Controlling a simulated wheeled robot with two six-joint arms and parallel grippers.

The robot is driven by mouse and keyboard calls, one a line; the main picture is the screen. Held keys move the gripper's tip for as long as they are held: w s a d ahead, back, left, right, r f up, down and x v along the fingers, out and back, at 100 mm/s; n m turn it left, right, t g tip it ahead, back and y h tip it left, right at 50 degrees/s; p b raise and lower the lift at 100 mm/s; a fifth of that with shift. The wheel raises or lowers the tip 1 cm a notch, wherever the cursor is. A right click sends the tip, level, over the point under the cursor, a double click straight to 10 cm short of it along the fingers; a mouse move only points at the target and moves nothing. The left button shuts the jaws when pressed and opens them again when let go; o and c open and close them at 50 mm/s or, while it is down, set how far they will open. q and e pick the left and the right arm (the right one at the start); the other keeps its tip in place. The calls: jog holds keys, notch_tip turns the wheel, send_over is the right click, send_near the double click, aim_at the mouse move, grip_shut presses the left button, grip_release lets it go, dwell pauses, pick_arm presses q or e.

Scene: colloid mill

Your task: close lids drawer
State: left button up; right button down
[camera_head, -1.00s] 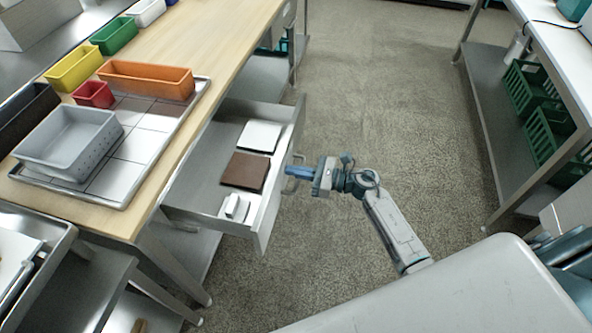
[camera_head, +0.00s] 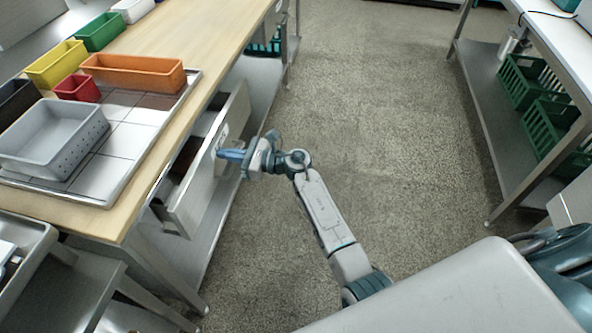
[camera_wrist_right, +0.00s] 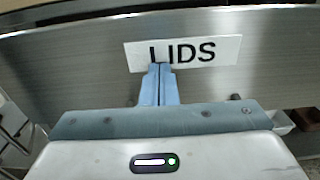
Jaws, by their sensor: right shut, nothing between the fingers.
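The lids drawer (camera_head: 202,185) is under the wooden-topped table and stands partly open, with a narrow part of its inside showing. Its front carries a white label reading "LIDS" (camera_wrist_right: 215,50) in the right wrist view. My right gripper (camera_head: 222,154) is shut and empty, its blue fingertips at the drawer front. In the wrist view the fingertips (camera_wrist_right: 160,70) overlap the label's lower edge and look to be at or against the front. The drawer's handle is not clearly seen. My left gripper is not in view.
The wooden table (camera_head: 200,60) holds a steel tray (camera_head: 125,172) with a grey bin (camera_head: 50,140), plus several coloured bins. A steel shelf lies below the drawer. Open floor (camera_head: 370,130) lies to the right, before a rack with green crates (camera_head: 545,125).

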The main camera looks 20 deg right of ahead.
jog(key=b+x, duration=0.1)
jog(key=x, duration=0.2)
jog(key=shift+w+a+f, duration=0.1)
jog(key=shift+w+a, duration=0.1)
jog(key=shift+a, duration=0.1)
jog(key=shift+b+x, duration=0.35)
jog(key=shift+x, duration=0.8)
jog(key=shift+w+a, duration=0.35)
jog(key=shift+a, duration=0.1)
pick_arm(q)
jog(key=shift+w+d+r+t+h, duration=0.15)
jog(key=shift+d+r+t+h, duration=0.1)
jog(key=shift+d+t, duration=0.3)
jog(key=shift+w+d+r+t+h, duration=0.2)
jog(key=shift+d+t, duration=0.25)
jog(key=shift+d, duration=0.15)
pick_arm(e)
jog(key=shift+r, duration=0.3)
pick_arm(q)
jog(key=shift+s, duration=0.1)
pick_arm(e)
jog(key=shift+a, duration=0.1)
